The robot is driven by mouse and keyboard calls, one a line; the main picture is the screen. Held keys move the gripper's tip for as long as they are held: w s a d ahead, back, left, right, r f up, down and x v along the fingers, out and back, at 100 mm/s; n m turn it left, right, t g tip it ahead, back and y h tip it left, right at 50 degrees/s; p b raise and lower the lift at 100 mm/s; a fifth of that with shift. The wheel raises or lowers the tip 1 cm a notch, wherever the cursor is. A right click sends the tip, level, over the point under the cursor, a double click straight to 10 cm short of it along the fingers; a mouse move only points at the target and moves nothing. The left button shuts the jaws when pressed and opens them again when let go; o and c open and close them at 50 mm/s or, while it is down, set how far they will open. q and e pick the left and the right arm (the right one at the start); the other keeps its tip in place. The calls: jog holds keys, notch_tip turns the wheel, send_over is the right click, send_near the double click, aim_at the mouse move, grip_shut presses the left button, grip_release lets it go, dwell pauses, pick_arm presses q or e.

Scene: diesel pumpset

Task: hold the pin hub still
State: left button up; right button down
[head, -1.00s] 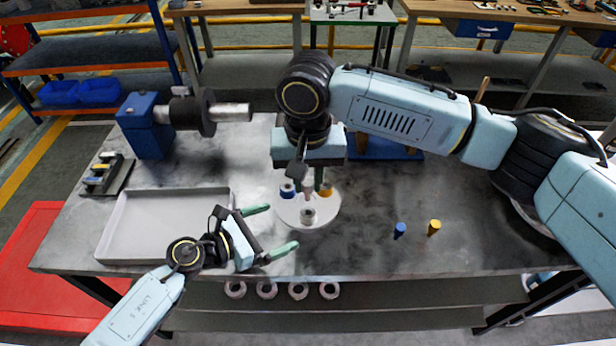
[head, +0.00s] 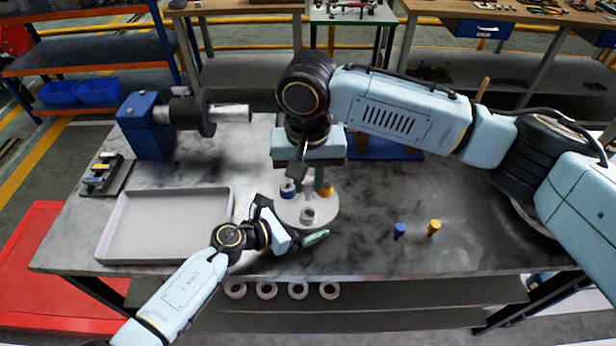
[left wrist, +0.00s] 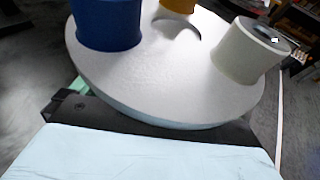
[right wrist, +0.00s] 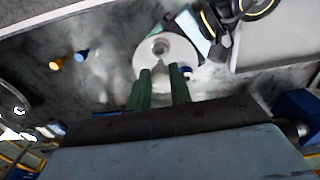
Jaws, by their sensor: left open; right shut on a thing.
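The pin hub (head: 329,212) is a pale round disc on the bench, partly covered by both grippers. It carries a blue sleeve (left wrist: 108,22), a white sleeve (left wrist: 246,50) and a yellow one (left wrist: 178,5). My left gripper (head: 304,222) is open at the hub's near-left edge; one green finger shows in front of the disc and the other is mostly hidden. In the left wrist view the disc's rim lies close over the palm; I cannot tell if they touch. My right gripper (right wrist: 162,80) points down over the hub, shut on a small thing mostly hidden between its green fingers.
A blue peg (head: 399,230) and a yellow peg (head: 434,228) stand on the bench to the right. A grey tray (head: 118,225) lies at the left. A blue fixture with a shaft (head: 150,130) stands behind it. The front right bench is clear.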

pick_arm(q)
jog(key=c, duration=0.7)
dwell(0.4)
grip_shut()
dwell(0.8)
